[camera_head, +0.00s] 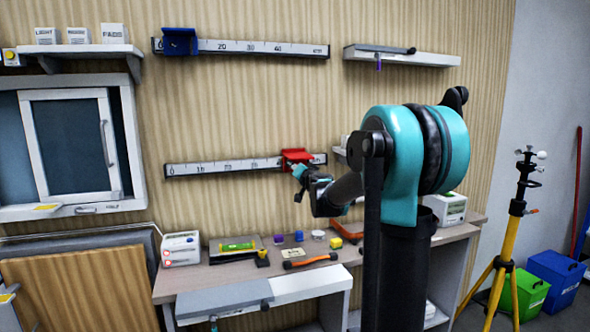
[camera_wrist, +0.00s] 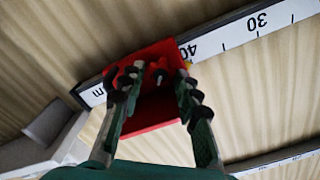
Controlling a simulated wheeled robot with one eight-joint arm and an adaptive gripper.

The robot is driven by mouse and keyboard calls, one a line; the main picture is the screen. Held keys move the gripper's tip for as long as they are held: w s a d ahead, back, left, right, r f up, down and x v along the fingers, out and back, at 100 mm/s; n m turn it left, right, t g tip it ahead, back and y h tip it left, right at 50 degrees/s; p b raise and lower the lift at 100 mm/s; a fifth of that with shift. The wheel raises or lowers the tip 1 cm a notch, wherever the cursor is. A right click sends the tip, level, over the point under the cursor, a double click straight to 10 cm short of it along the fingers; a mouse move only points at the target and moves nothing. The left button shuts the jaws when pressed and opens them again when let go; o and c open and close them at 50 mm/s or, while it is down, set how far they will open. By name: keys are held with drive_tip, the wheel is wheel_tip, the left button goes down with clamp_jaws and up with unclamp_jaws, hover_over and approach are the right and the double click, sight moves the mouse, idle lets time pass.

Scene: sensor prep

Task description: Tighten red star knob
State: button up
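A red carriage (camera_head: 296,155) sits toward the right end of the lower ruler rail (camera_head: 215,166) on the wall. In the wrist view the red carriage (camera_wrist: 150,118) fills the middle, past the 40 mark of the rail (camera_wrist: 228,38). A small dark red knob (camera_wrist: 157,73) shows on it between my fingertips; its star shape is too small to make out. My gripper (camera_wrist: 159,80) is open, with one finger on each side of the knob; contact cannot be told. In the head view my gripper (camera_head: 299,180) is just below the carriage and hides part of it.
An upper ruler rail (camera_head: 240,47) carries a blue carriage (camera_head: 180,41). Below, the workbench (camera_head: 210,275) holds a green level (camera_head: 238,245), an orange-ended tool (camera_head: 310,261) and several small blocks. A yellow tripod (camera_head: 508,240) stands at right. The wall around the carriage is clear.

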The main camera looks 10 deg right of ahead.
drive_tip(key=shift+o, duration=1.3)
drive_tip(key=s+d+n, duration=0.3)
drive_tip(key=s+n, duration=0.5)
drive_tip(key=s, duration=0.9)
drive_tip(key=s+a+f+g+y, duration=0.1)
drive_tip(key=s+a+f+g, duration=0.2)
drive_tip(key=s+f, duration=0.3)
drive_tip(key=s+a+f+n+g+y, duration=0.1)
drive_tip(key=s+a+f+g, duration=0.3)
drive_tip(key=f, duration=0.9)
drive_tip(key=shift+s+a+n+y, duration=0.3)
drive_tip(key=shift+s, duration=1.2)
drive_tip(key=shift+f, duration=0.1)
